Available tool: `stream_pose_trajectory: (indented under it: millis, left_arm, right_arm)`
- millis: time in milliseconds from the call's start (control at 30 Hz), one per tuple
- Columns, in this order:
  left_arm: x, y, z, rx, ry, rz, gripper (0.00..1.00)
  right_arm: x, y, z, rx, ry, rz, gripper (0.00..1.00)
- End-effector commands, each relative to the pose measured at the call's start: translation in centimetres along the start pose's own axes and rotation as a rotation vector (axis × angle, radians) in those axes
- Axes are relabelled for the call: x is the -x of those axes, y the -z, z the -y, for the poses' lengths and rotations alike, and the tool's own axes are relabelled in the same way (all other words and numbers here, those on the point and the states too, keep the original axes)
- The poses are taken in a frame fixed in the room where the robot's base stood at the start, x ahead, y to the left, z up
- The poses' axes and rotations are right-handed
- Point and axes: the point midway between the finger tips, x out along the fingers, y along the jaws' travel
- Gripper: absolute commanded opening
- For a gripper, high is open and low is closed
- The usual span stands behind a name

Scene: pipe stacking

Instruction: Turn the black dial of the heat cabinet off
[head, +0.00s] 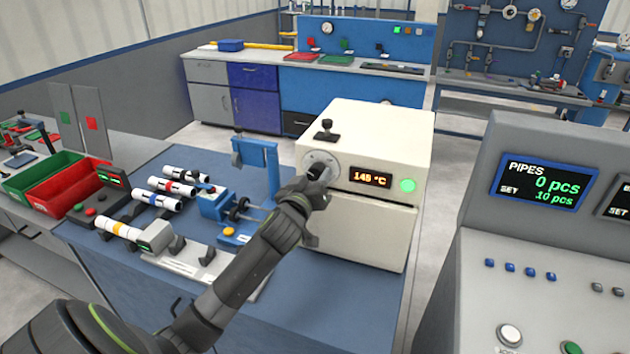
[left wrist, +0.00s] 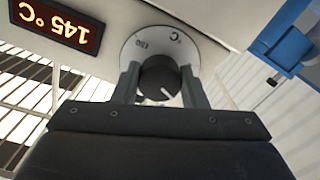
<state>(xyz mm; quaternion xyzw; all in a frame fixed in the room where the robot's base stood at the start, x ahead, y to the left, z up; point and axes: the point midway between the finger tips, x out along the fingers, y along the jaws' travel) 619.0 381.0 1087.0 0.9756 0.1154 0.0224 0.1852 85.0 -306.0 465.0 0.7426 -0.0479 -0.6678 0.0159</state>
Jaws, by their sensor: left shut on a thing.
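The heat cabinet (head: 375,135) is a cream box on the blue table. Its display (head: 370,178) reads 145 °C and a green light glows beside it; the display also shows upside down in the left wrist view (left wrist: 58,25). The black dial (left wrist: 160,78) sits on a round pale scale plate (left wrist: 150,43) on the cabinet front. A white pointer line shows on the dial. My left gripper (head: 318,173) reaches the dial, and in the left wrist view its fingers (left wrist: 160,82) stand on both sides of it, shut on it. My right gripper is not in view.
Striped pipes (head: 157,200) lie on holders left of the cabinet, with a blue clamp device (head: 215,205) between. Red and green bins (head: 62,190) stand at far left. A grey control console (head: 545,230) stands at right. A black lever (head: 326,130) is on the cabinet top.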

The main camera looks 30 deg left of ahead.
Motion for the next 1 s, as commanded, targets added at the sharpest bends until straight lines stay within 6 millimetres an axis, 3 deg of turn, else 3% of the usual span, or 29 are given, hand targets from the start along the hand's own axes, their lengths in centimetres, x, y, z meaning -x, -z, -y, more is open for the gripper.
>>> stream_pose_trajectory:
  millis: [600, 1000]
  left_arm:
    - [0.0, -0.4, 0.0, 0.584, 0.007, 0.006, 0.16]
    - [0.1, -0.3, -0.1, 0.857, 0.008, 0.006, 0.16]
  right_arm:
    - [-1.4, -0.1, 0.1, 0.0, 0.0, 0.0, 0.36]
    - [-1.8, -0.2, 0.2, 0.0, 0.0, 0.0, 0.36]
